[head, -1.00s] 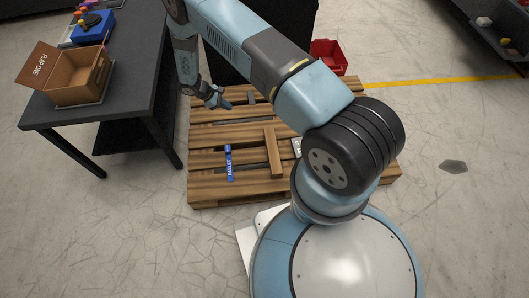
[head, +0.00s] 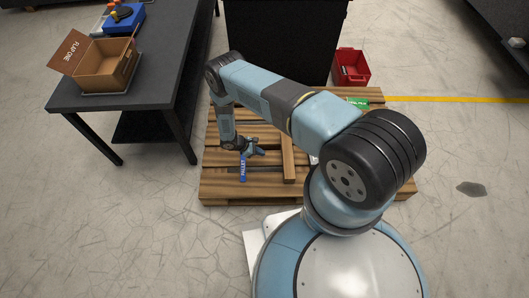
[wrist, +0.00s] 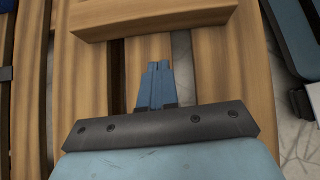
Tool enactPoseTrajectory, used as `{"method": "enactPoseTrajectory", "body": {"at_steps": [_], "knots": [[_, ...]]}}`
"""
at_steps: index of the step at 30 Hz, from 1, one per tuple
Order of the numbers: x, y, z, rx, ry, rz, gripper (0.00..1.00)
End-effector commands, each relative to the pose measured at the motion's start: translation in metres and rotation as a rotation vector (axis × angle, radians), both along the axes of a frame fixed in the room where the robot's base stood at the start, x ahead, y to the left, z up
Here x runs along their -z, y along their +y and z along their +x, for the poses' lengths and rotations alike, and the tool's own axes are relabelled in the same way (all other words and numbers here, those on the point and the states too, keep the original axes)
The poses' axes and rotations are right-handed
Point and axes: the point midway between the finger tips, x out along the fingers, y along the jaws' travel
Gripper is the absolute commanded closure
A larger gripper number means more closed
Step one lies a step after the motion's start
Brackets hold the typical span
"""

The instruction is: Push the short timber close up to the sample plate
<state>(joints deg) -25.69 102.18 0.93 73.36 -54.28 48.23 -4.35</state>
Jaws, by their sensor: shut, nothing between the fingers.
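The short timber (head: 289,160) lies on the wooden pallet (head: 222,188), running front to back, in the head view. It also crosses the top of the wrist view (wrist: 150,16). My gripper (head: 260,152) is left of the timber and low over the pallet in the head view. Its fingers are shut and empty in the wrist view (wrist: 159,66), pointing at the timber's side with a visible gap. A sliver of a pale plate (head: 313,160), which may be the sample plate, shows right of the timber; my arm hides the rest.
A green labelled item (head: 358,102) is at the pallet's back right. A red bin (head: 351,67) stands behind on the floor. A dark table (head: 160,78) with an open carton (head: 104,67) is on the left.

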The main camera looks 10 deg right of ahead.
Motion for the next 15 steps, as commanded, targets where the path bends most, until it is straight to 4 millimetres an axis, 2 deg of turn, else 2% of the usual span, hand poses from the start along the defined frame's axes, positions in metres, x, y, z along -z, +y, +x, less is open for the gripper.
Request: {"method": "enactPoseTrajectory", "body": {"at_steps": [12,15], "knots": [[0.053,-0.053,-0.008,0.004,0.002,-0.001,1.00],[0.053,-0.067,-0.009,0.003,0.000,-0.001,1.00]]}}
